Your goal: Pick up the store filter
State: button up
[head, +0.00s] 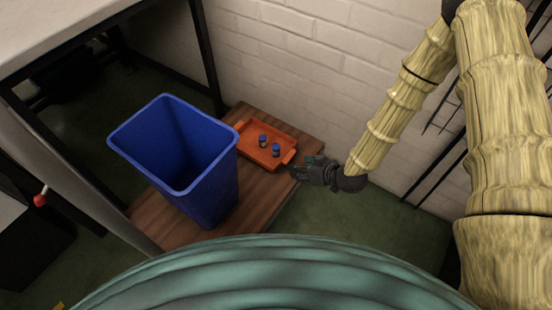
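Two small dark cylinders with blue tops stand on an orange tray (245,152). One cylinder (263,140) is nearer the tray's middle and the other cylinder (276,150) is to its right and a little nearer. I cannot tell which of them is the store filter. My gripper (295,172) is just right of the tray, by the wooden board's right edge, with its fingers pointing left. It looks apart from both cylinders. It is too small and dark to tell whether its fingers are open or shut.
A tall blue bin (226,190), empty as far as I see, stands left of the tray on a low wooden surface (262,200). A white brick wall (300,60) is behind. A dark metal-framed table (50,25) is at upper left. Green floor (350,220) is open at right.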

jog(key=n+t+y+b, duration=0.2)
jog(key=b, duration=0.4)
send_near(277, 147)
jog(key=shift+b+x, duration=1.8)
jog(key=shift+x, duration=0.95)
jog(key=b+x, duration=0.3)
jog(key=x, duration=0.1)
jog(key=shift+s+f, duration=0.15)
jog(key=shift+w+a+f, duration=0.15)
jog(key=shift+w+a, duration=0.2)
jog(key=shift+a, duration=0.05)
jog(key=c, duration=1)
